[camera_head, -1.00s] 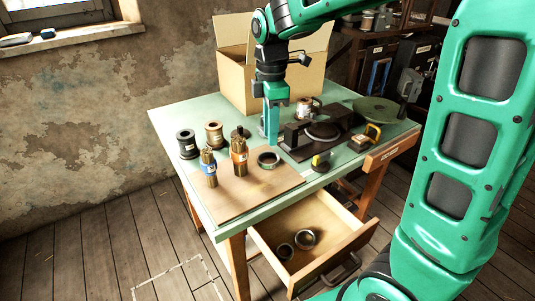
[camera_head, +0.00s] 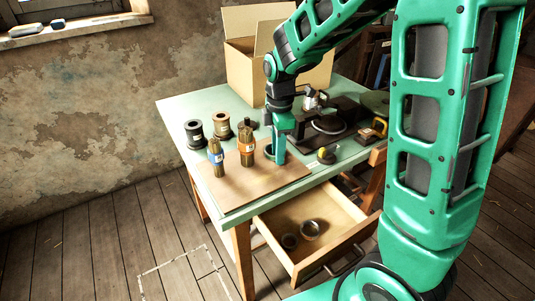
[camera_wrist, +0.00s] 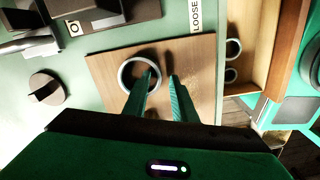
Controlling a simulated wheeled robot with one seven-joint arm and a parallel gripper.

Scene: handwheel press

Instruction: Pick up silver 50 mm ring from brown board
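The silver ring (camera_wrist: 126,76) lies flat on the brown board (camera_wrist: 198,58) in the wrist view. My gripper (camera_wrist: 161,73) is open above the ring's right side. In the picture one fingertip overlaps the ring's opening and the other is just outside its right rim, so the rim's right wall shows between them. I cannot tell whether the fingers touch it. In the head view my gripper (camera_head: 276,150) is low over the board (camera_head: 240,187), at its back right, and largely hides the ring there.
Bundles with a blue band (camera_head: 216,160) and an orange band (camera_head: 247,150) stand on the board left of my gripper. Spools (camera_head: 194,134) stand behind them. A dark press base (camera_head: 325,128) is to the right. The open drawer (camera_head: 310,245) below holds two rings.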

